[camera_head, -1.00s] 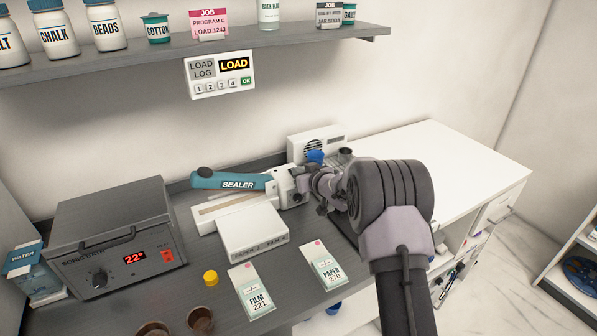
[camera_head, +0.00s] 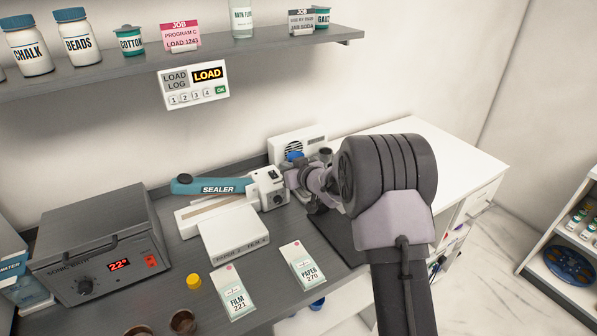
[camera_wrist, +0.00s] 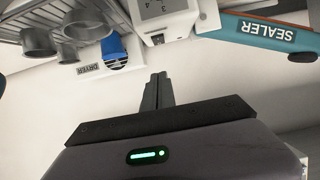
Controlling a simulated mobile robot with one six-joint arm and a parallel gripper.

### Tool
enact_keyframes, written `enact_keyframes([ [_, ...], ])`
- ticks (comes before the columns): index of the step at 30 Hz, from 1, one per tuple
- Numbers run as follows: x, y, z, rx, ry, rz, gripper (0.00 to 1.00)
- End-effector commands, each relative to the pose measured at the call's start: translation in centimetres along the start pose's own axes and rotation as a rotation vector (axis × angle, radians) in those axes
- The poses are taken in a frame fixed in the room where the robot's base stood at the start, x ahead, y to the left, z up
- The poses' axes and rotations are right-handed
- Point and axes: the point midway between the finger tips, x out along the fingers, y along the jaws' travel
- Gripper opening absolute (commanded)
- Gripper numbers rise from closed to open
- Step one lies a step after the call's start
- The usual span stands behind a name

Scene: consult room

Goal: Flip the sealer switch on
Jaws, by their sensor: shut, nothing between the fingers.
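The sealer has a teal lever arm (camera_head: 210,186) and a white end housing (camera_head: 268,188) on the grey bench. In the wrist view, which is upside down, the lever (camera_wrist: 262,34) is at upper right. The housing (camera_wrist: 172,25) is at top centre, with dial numbers and a small dark switch-like part (camera_wrist: 158,39) near its edge. I cannot tell that part's position. My gripper (camera_wrist: 158,78) is shut and empty, its fingertips apart from the housing in the picture. In the head view my arm is right of the housing and hides the fingertips.
A white dryer (camera_wrist: 92,70) with a blue part (camera_wrist: 114,48) stands close to my gripper. The white counter (camera_head: 425,150) at right is clear.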

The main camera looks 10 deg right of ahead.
Motion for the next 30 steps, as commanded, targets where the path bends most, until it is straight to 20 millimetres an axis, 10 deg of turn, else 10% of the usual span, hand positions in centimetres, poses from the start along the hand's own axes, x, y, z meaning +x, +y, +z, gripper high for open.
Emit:
enact_keyframes([
  [9,-5.1,0.0,1.3,0.0,0.001,0.0,0.0],
  [26,-6.1,0.1,0.9,0.002,-0.004,0.018,0.0],
  [30,-12.4,1.2,-2.9,0.069,-0.083,0.198,0.0],
])
